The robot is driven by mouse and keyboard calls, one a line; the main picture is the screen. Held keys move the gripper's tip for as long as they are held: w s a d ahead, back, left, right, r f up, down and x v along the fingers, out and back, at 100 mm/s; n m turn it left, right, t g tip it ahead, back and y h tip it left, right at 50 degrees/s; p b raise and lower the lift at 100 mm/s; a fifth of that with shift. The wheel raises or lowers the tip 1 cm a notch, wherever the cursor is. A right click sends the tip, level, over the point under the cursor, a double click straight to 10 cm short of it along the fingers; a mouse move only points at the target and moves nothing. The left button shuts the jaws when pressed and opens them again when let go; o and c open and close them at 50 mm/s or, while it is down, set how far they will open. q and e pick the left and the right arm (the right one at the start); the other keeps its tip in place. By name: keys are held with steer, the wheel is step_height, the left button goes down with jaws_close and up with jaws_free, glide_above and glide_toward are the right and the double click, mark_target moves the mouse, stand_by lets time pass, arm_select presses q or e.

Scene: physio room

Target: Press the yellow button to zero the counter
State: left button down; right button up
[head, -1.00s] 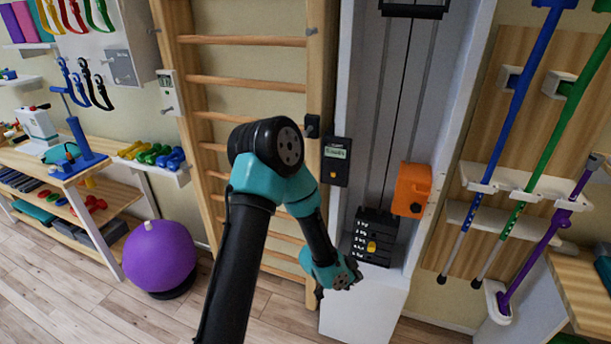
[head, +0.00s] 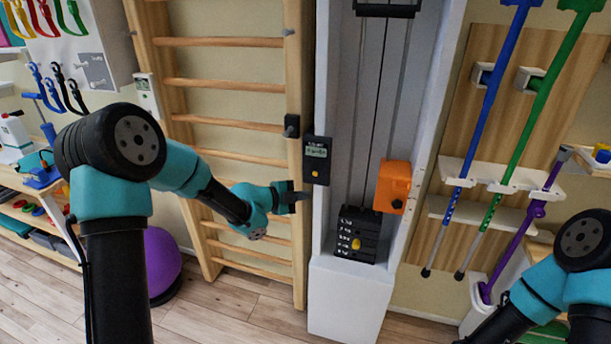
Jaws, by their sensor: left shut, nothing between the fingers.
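The counter (head: 317,160) is a small dark box with a pale display, fixed on the left edge of the white pulley column. Its yellow button (head: 316,174) sits low on its face, under the display. My left gripper (head: 298,197) is shut and empty. In the picture its tip is just below and left of the counter, close to it; whether it touches the column I cannot tell. My right arm shows at the lower right, but its gripper is out of view.
The white column (head: 345,300) holds a black weight stack (head: 356,234) with a yellow knob and an orange box (head: 393,187). Wooden wall bars (head: 230,126) stand to the left. Crutches and sticks hang on a wooden panel (head: 540,110) to the right. A purple ball (head: 162,262) rests on the floor.

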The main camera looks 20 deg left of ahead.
arm_select(q)
steer(key=shift+w, duration=0.1)
steer(key=shift+w+d, duration=0.15)
steer(key=shift+w, duration=4.15)
steer(key=shift+w, duration=0.15)
steer(key=shift+w, duration=0.25)
steer(key=shift+w, duration=0.5)
steer(key=shift+s, duration=0.9)
steer(key=shift+s, duration=0.1)
steer(key=shift+s, duration=2.4)
